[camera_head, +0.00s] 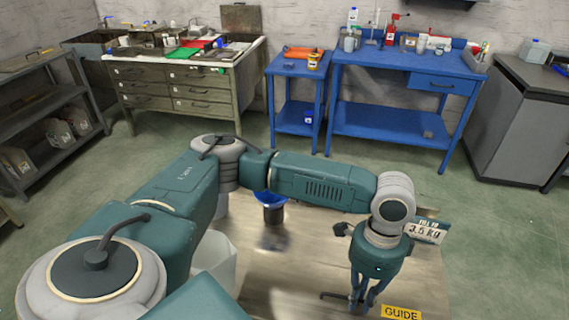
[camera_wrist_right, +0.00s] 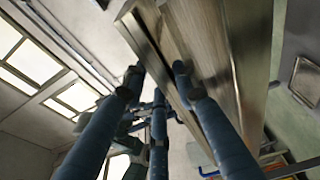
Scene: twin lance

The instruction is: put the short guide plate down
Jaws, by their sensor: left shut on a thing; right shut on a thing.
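My left gripper (camera_head: 362,306) points down over a pale bench top (camera_head: 305,268), with its fingers closed around a dark bar-like part (camera_head: 333,296) near the bottom edge of the head view. A yellow label reading GUIDE (camera_head: 401,313) lies just right of the fingers; what it is fixed to is cut off by the frame. In the right wrist view, my right gripper (camera_wrist_right: 158,74) has its blue fingers closed at a long, shiny metal plate (camera_wrist_right: 205,50). I cannot tell if this is the short guide plate. My right gripper is not in the head view.
A white sign reading 3.5 kg (camera_head: 426,231) stands behind my left wrist. A blue workbench (camera_head: 395,122) and a drawer cabinet (camera_head: 185,92) stand farther back, across open green floor.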

